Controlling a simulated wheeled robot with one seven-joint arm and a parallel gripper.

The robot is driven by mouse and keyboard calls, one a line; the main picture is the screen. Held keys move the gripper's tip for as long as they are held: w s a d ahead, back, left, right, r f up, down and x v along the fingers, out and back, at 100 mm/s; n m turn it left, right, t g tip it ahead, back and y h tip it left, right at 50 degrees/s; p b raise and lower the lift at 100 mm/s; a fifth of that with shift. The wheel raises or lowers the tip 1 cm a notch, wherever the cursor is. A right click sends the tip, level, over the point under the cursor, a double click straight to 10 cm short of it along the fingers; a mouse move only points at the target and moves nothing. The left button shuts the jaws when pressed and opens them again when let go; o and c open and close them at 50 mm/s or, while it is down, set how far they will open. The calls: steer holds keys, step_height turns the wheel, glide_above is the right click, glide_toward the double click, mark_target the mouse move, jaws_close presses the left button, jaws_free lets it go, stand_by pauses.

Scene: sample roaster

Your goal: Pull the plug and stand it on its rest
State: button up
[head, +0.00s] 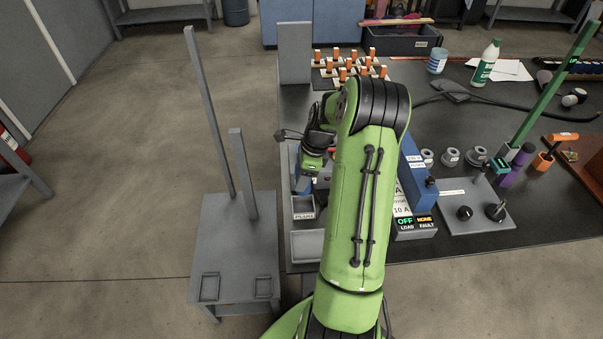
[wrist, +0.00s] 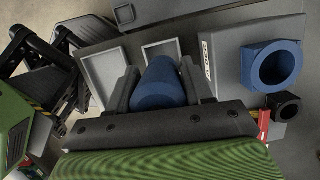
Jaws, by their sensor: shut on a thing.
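My gripper (wrist: 160,82) is shut on a blue tapered plug (wrist: 158,88) in the wrist view, with one dark finger on each side of it. The plug's far end is hidden from this angle. A blue round socket or holder (wrist: 272,68) with an empty dark opening stands to the right, apart from the plug. I cannot tell whether it is the rest. In the head view my arm hides most of the gripper; a bit of blue (head: 303,183) shows below the wrist, at the left edge of the bench.
Two shallow grey trays (head: 305,246) lie at the bench's left edge. A blue box (head: 412,165) and a panel (head: 414,226) reading OFF and NONE stand right of my arm. A grey stand with posts (head: 230,235) is at the left. Orange-topped pieces (head: 349,65) stand at the back.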

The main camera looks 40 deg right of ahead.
steer(key=shift+r+p, duration=0.15)
steer(key=shift+p, duration=0.15)
step_height(320, 180, down, 6)
steer(key=b, duration=0.3)
steer(key=shift+b, duration=0.35)
steer(key=shift+p, duration=0.55)
steer(key=shift+f, duration=0.2)
steer(key=shift+f+b, duration=1.05)
steer(key=shift+f, duration=0.7)
steer(key=o, duration=1.3)
steer(key=shift+c, duration=0.2)
